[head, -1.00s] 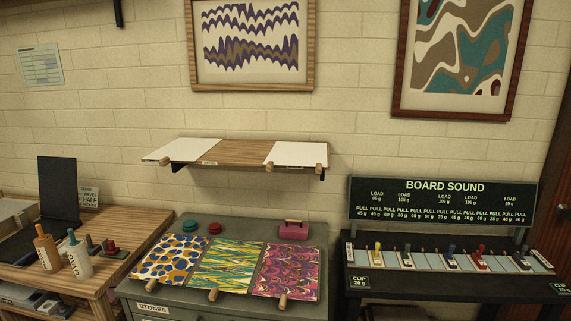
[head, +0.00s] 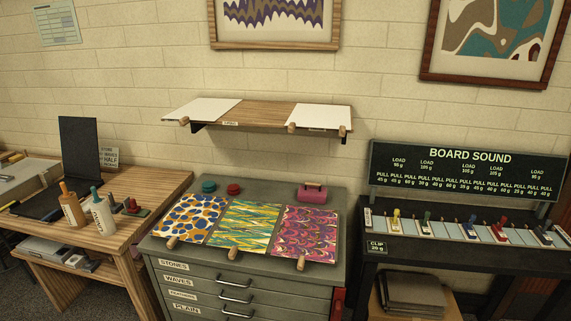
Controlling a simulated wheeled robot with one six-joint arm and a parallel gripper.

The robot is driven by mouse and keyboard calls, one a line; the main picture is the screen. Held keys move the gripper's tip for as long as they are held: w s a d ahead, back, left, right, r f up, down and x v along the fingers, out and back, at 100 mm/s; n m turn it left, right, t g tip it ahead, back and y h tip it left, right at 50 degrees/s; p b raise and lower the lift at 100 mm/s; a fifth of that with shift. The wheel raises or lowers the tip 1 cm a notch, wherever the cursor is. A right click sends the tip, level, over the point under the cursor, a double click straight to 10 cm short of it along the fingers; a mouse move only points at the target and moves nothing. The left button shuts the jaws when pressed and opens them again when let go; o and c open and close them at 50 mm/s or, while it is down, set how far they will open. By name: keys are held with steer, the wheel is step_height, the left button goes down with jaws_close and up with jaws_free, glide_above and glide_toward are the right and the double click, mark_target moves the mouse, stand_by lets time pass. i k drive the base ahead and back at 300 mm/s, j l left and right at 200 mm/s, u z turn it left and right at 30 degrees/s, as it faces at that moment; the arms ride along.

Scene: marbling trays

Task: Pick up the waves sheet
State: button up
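Three patterned sheets lie side by side on top of a grey drawer cabinet (head: 330,255). The middle sheet (head: 243,226) has yellow, green and white jagged wave-like bands, the closest to waves of the three. The left sheet (head: 187,219) has blue and orange blobs like stones. The right sheet (head: 306,233) has pink and purple curled, feather-like marks. Each has a wooden peg at its front edge, such as the middle sheet's peg (head: 233,253). My gripper is in neither frame.
A wall shelf (head: 266,115) holds two white sheets above the cabinet. Teal and red round items and a pink box (head: 312,192) sit behind the patterned sheets. A wooden bench (head: 150,190) with bottles stands left; a black stand (head: 400,255) with clips stands right.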

mark_target(247, 226)
steer(key=i+j+z, duration=0.25)
steer(key=i+j, duration=0.15)
steer(key=j, duration=0.2)
steer(key=i+j+z, duration=0.1)
steer(key=j, duration=0.2)
steer(key=i+j+z, duration=0.1)
steer(key=j, duration=0.25)
steer(key=i+j+z, duration=0.1)
steer(key=i+j, duration=0.15)
steer(key=i+j+z, duration=0.15)
steer(key=j, duration=0.3)
